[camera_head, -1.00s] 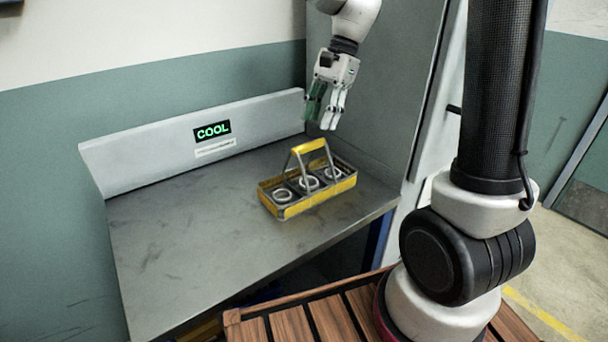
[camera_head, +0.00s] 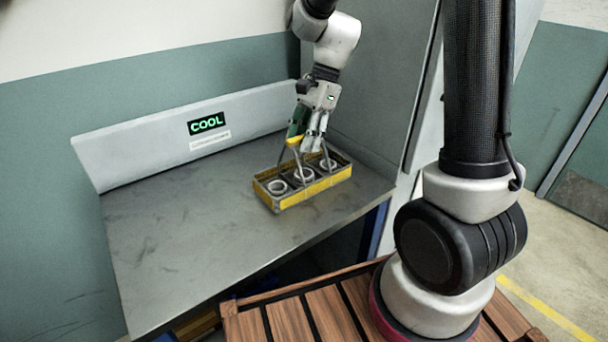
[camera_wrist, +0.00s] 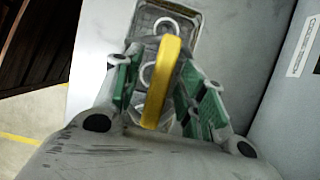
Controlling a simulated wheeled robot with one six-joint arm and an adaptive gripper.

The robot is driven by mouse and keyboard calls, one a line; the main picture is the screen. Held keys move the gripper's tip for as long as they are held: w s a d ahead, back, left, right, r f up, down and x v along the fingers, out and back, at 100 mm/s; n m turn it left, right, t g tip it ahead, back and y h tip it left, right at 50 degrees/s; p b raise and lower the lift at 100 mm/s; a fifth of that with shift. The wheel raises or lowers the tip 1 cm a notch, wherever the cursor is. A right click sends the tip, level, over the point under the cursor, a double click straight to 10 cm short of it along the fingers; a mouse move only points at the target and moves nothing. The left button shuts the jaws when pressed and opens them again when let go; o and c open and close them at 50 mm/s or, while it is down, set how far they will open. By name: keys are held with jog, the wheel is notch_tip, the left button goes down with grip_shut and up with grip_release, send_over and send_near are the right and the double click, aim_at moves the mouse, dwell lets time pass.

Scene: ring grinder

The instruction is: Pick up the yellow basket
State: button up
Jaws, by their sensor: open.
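The yellow basket (camera_head: 318,187) stands upright on the grey metal table. It is a shallow yellow tray with several compartments, and pale rings lie in them. Its arched handle has a yellow grip bar (camera_wrist: 160,84), which runs between my fingers in the wrist view. My gripper (camera_head: 306,143) points down over the basket at handle height, and its lower part hides much of the handle in the head view. In the wrist view the green-padded fingers of my gripper (camera_wrist: 166,92) are apart on either side of the bar, with gaps on both sides.
The grey table (camera_head: 190,230) is clear to the left of the basket. A grey upright wall (camera_head: 375,90) rises close on the right of the basket.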

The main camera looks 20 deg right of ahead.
jog(key=shift+c, duration=0.5)
grip_shut()
